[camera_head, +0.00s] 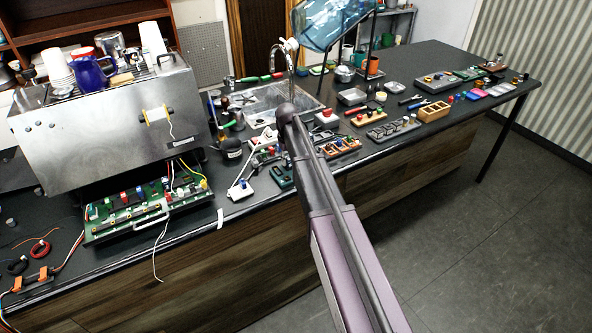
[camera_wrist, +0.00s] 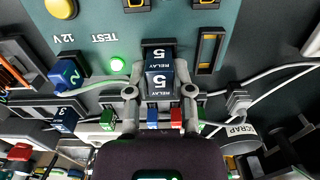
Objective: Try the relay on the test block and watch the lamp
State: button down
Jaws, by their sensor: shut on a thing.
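In the wrist view my gripper (camera_wrist: 160,93) is shut on a dark blue relay (camera_wrist: 160,80) marked "RELAY 5". The relay stands at the edge of the teal test block (camera_wrist: 225,45), in line with a slot there. Whether it is fully seated cannot be told. The round lamp (camera_wrist: 117,64) by the word "TEST" glows green. A yellow button (camera_wrist: 60,8) is near the "12 V" marking. A blue plug (camera_wrist: 68,76) with a pale cable sits at the block's left side. In the head view my arm hides the gripper and relay.
Behind the gripper are a relay marked 3 (camera_wrist: 63,119), small green, blue and red parts, and a "SCRAP" container (camera_wrist: 238,130). Pale cables run at right. The head view shows the steel brewer (camera_head: 105,125), a green circuit board (camera_head: 125,212) and a sink (camera_head: 265,105).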

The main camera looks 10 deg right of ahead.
jog(key=shift+r, duration=0.15)
jog(key=shift+r+p, duration=2.4)
jog(key=shift+p, duration=0.1)
jog(key=shift+r, duration=0.1)
